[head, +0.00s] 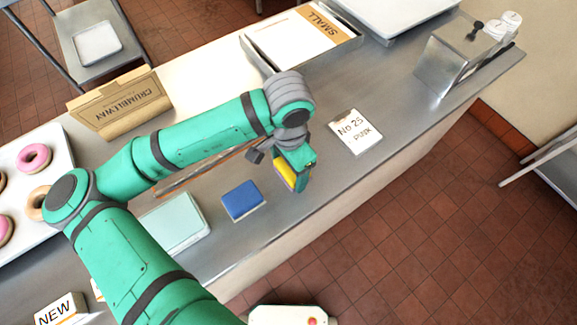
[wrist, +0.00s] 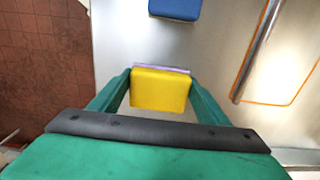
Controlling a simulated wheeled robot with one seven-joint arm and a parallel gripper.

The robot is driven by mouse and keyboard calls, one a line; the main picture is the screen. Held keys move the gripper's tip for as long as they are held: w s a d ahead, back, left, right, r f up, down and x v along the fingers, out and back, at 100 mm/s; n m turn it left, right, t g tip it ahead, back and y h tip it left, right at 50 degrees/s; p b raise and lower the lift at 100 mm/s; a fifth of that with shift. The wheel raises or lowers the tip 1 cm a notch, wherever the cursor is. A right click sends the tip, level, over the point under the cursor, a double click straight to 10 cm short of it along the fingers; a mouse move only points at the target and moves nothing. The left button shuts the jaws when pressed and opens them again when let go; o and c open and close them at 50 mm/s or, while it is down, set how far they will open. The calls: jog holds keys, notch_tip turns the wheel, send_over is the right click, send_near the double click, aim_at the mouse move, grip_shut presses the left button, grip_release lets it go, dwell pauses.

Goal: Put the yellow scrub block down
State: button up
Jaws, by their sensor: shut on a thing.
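The yellow scrub block (head: 286,172) is between the fingers of my gripper (head: 297,177) in the head view, partly hidden by them. In the wrist view the yellow scrub block (wrist: 160,89) shows a pale purple layer along its far edge, and both fingers of my gripper (wrist: 160,92) press on its sides. My gripper is shut on it over the steel counter (head: 322,187), near the front edge. I cannot tell whether the block touches the counter.
A blue block (head: 242,200) lies on the counter left of my gripper, with a pale green box (head: 174,224) beyond it. A "No 25" card (head: 355,132) lies to the right. A steel container (head: 458,55) stands at the far right. Counter between the gripper and card is clear.

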jog(key=shift+f, duration=0.25)
jog(key=shift+f, duration=0.15)
jog(key=o, duration=1.1)
jog(key=shift+c, duration=0.2)
jog(key=shift+o, duration=0.8)
jog(key=shift+f, duration=0.1)
notch_tip(320, 180, up, 13)
jog(key=shift+w, duration=0.15)
